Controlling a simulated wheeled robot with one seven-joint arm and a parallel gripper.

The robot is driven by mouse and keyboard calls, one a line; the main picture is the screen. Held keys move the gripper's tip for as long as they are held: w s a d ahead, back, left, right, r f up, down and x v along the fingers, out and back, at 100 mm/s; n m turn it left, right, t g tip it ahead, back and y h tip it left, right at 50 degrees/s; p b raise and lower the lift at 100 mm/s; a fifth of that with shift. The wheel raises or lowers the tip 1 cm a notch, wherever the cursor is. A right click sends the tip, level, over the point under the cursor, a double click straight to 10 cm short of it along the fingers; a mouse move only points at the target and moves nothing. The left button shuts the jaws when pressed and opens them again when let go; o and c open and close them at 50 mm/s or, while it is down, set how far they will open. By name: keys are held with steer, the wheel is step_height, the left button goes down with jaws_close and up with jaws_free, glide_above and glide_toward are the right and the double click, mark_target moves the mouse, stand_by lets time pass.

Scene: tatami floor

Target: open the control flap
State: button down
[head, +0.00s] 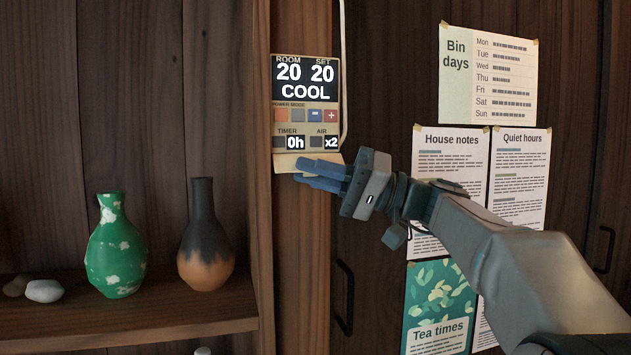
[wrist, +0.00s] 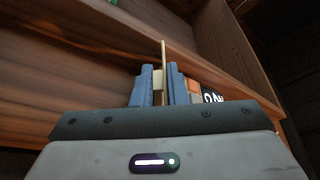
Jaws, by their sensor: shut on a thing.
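The wall control panel (head: 306,105) is a cream unit on a wooden post. Its screen reads ROOM 20, SET 20, COOL. Its mode buttons, TIMER 0h and AIR x2 are in plain sight. The cream control flap (head: 287,161) sticks out at the panel's lower edge, below the buttons. My gripper (head: 304,173) reaches it from the right, and its blue fingers are shut on the flap. In the wrist view the flap shows as a thin upright edge (wrist: 163,56) between the fingers (wrist: 160,84). The fingers hide part of the flap.
A shelf (head: 150,320) at left holds a green vase (head: 116,250), a dark vase (head: 206,240) and pale stones (head: 44,291). Posters, such as House notes (head: 450,165), hang at right. A black door handle (head: 344,297) lies below my gripper. A cable (head: 343,60) runs beside the panel.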

stand_by(0.3)
steer(key=c, duration=1.4)
jaws_free()
steer(key=shift+c, duration=0.2)
steer(key=p+v, duration=0.1)
steer(key=v, duration=1.2)
steer(key=shift+d, duration=0.4)
steer(key=shift+a, duration=0.1)
